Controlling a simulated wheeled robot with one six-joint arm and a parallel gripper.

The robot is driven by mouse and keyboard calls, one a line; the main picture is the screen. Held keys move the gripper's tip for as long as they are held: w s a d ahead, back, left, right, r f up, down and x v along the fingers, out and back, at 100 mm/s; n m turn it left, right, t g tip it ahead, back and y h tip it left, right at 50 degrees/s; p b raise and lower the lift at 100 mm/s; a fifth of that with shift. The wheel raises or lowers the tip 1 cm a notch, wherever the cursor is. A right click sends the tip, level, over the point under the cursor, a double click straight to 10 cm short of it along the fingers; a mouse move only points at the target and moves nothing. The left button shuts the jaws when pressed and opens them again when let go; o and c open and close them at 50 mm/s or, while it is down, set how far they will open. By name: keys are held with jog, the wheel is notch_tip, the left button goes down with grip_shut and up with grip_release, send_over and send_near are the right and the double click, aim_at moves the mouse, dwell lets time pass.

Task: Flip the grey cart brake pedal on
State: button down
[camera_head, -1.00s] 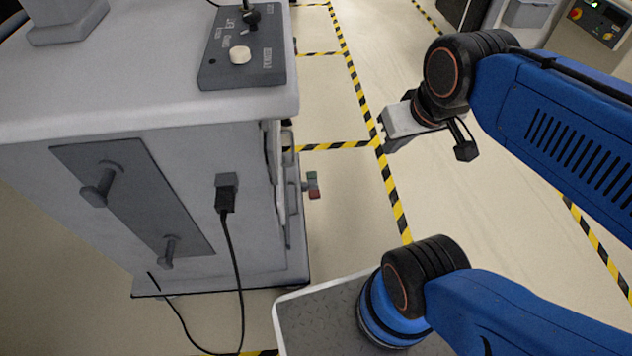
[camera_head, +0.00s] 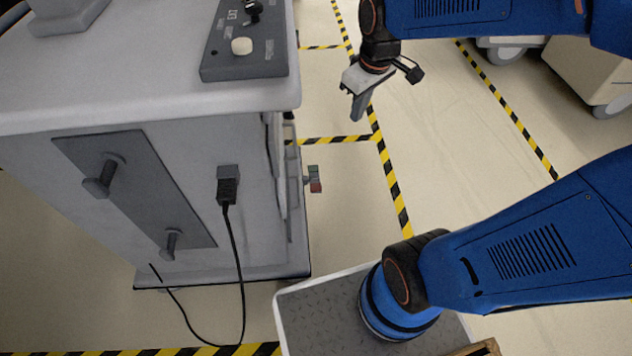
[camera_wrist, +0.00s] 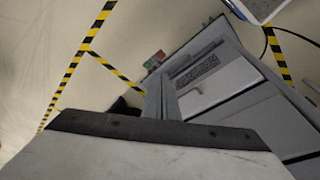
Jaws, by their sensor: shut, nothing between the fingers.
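The grey cart (camera_head: 150,95) stands at the left of the head view. A small pedal (camera_head: 314,180) with a red part sticks out from its right side, low down. The pedal also shows small in the wrist view (camera_wrist: 155,60), beyond my fingers, with a red patch; its exact tilt is too small to tell. My gripper (camera_head: 357,110) is shut and empty, pointing down to the right of the cart's top. It appears above and to the right of the pedal, apart from it. In the wrist view the closed fingers (camera_wrist: 161,100) cover part of the cart's side.
A control panel (camera_head: 244,70) with a white knob lies on the cart top. A black cable (camera_head: 238,270) hangs from the cart's front. Yellow-black tape (camera_head: 388,170) marks the floor. Pale carts (camera_head: 590,75) stand at the back right. The floor right of the pedal is clear.

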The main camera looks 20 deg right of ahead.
jog(key=w+a+f+n+g, duration=0.1)
jog(key=w+f+n, duration=0.2)
jog(key=w+f, duration=0.4)
jog(key=n+g, duration=0.2)
jog(key=n, duration=0.2)
send_over(316, 188)
jog(key=w+d, duration=0.1)
jog(key=d, duration=0.1)
notch_tip(316, 188, down, 14)
jog(key=w+a+f+n+g, duration=0.1)
jog(key=w+f+n+g, duration=0.1)
jog(key=f, duration=1.2)
jog(key=shift+w+n, duration=0.55)
jog(key=shift+n, duration=0.25)
jog(key=shift+a, duration=0.1)
jog(key=x, duration=1.4)
